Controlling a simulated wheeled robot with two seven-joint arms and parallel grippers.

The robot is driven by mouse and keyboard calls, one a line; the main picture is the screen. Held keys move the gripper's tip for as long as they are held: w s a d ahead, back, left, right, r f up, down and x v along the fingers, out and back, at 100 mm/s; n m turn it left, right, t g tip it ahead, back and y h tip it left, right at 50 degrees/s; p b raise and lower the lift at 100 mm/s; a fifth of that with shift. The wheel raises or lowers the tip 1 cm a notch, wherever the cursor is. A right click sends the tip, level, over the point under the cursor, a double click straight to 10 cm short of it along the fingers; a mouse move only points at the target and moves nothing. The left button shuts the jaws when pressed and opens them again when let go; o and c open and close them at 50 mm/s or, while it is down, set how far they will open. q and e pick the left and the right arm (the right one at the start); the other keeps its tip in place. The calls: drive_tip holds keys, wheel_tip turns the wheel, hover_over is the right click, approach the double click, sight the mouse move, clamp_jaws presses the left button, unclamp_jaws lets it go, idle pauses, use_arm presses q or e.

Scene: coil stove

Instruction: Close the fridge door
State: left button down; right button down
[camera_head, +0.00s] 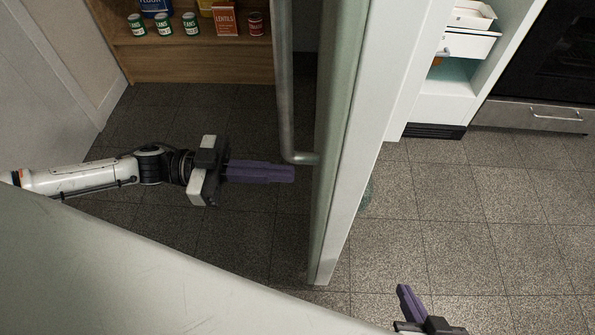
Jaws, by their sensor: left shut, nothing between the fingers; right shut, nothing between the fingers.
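The fridge door (340,150) stands open in the middle of the view, seen nearly edge-on, with its long metal handle (284,90) on its left face. The fridge interior (455,85) shows at the upper right, with white drawers and a shelf. My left gripper (292,173) is shut and empty. It reaches from the left, with its purple fingertips close to the lower end of the handle; I cannot tell if they touch the door. My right gripper (404,290) is shut and empty at the bottom edge, right of the door. Most of its arm is out of view.
A wooden shelf (200,62) with cans and boxes stands at the upper left. An oven (540,110) with a bar handle is at the upper right. A large pale surface covers the lower left. Tiled floor (480,220) is clear right of the door.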

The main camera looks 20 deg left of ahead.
use_arm(q)
drive_tip(key=shift+x, duration=1.95)
